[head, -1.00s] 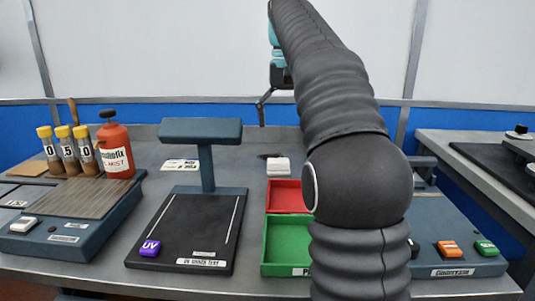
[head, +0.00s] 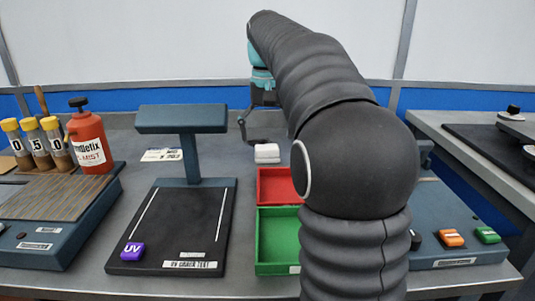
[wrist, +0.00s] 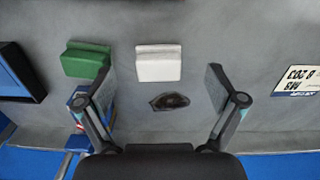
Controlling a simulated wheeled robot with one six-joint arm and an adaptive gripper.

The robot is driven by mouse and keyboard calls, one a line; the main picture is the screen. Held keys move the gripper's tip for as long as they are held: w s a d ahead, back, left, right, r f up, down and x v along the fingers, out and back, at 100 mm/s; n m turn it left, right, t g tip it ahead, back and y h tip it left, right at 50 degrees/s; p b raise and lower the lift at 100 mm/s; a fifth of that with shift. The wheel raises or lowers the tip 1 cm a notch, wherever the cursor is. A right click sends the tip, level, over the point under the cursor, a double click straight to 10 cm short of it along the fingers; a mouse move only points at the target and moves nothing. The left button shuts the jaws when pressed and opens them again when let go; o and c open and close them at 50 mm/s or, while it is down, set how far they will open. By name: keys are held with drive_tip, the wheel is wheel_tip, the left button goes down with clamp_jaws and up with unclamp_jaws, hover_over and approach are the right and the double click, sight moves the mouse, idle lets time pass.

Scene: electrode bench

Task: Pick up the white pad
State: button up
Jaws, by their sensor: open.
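The white pad (head: 267,150) lies on the grey bench behind the red tray in the head view. In the wrist view the white pad (wrist: 158,66) is near the top centre, between the lines of the two fingers and beyond them. My gripper (wrist: 158,84) is open and empty, its fingers spread on either side of a dark patch (wrist: 170,101) on the bench. In the head view my gripper hangs above the bench, behind and left of the pad, partly hidden by my arm. The gripper and pad look apart.
A green pad (wrist: 86,60) lies left of the white one in the wrist view, close to the left finger. A red tray (head: 277,187) and green tray (head: 278,242) stand in front. The UV stand (head: 182,118) is to the left. A printed card (wrist: 302,77) lies right.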

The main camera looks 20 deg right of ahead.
sight(268, 150)
drive_tip(key=shift+w+d+f, duration=0.1)
drive_tip(key=shift+f, duration=1.25)
drive_tip(key=shift+w+d+f, duration=0.1)
drive_tip(key=shift+f, duration=1.25)
drive_tip(key=c, duration=1.2)
drive_tip(key=shift+c, duration=0.2)
drive_tip(key=shift+r, duration=0.55)
drive_tip(key=r, duration=0.1)
drive_tip(key=d+r, duration=0.1)
drive_tip(key=r, duration=0.1)
drive_tip(key=shift+s+d+r, duration=0.15)
drive_tip(key=shift+s+r, duration=0.1)
drive_tip(key=shift+r, duration=0.15)
drive_tip(key=s+d+r, duration=0.4)
drive_tip(key=d+r, duration=0.2)
drive_tip(key=d, duration=0.3)
drive_tip(key=shift+d, duration=0.3)
drive_tip(key=shift+r, duration=0.1)
